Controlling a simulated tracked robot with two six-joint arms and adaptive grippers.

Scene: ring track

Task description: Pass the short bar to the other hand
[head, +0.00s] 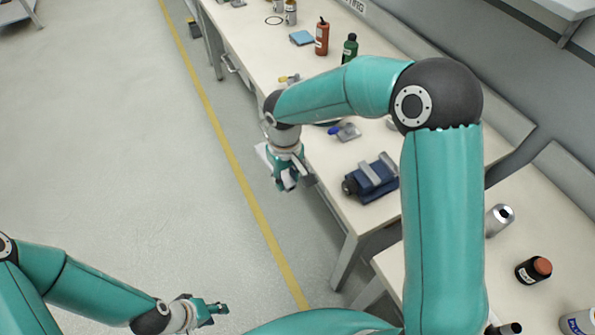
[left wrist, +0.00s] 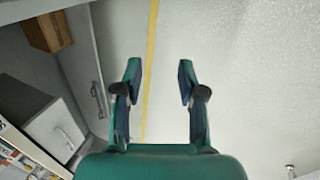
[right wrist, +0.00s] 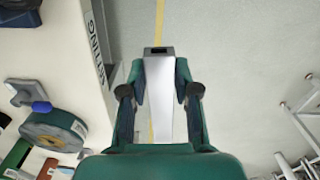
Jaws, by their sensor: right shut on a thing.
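The short bar (right wrist: 158,95) is a silver-grey square bar with a dark end, lengthwise between the fingers of my right gripper in the right wrist view. My right gripper (head: 287,184) is shut on it, above the floor just off the left edge of the long bench. My left gripper (head: 216,311) is at the lower left over the floor, well apart from the right one. Its fingers (left wrist: 160,85) are spread and empty in the left wrist view.
The bench (head: 325,170) carries a blue vise (head: 372,180), a blue-handled tool (head: 345,131), a red bottle (head: 322,38), a green bottle (head: 350,48) and a blue cloth (head: 302,38). The floor by the yellow line (head: 240,185) is clear.

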